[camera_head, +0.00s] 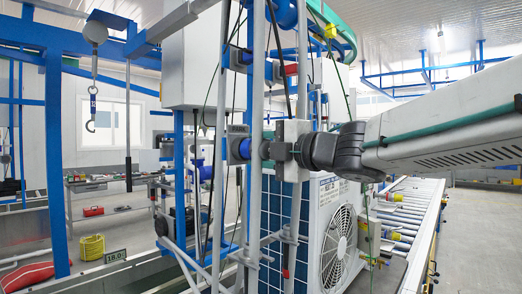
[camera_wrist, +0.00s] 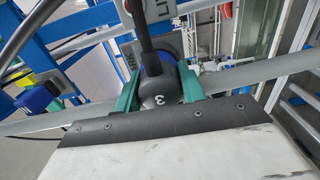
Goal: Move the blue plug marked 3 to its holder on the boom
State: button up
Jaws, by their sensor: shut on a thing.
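The plug marked 3 (camera_wrist: 158,92) sits between the teal fingers of my gripper (camera_wrist: 160,90) in the wrist view. Its near end is dark grey with a white 3, and a black cable runs up from it. My gripper is shut on it. The plug's front end is hidden in the wrist view.
Grey poles and hanging cables stand close around the gripper. A white fan unit (camera_head: 334,235) is below it, and a roller conveyor (camera_head: 408,215) lies to the right. A blue fitting (camera_wrist: 38,97) is at the left of the wrist view. A hook (camera_head: 91,120) hangs at the left.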

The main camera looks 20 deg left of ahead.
jog(key=shift+w+a, duration=0.1)
jog(key=shift+a, duration=0.15)
jog(key=o, duration=1.4)
jog(key=shift+c, duration=0.2)
jog(key=v, duration=0.7)
jog(key=shift+d, duration=0.4)
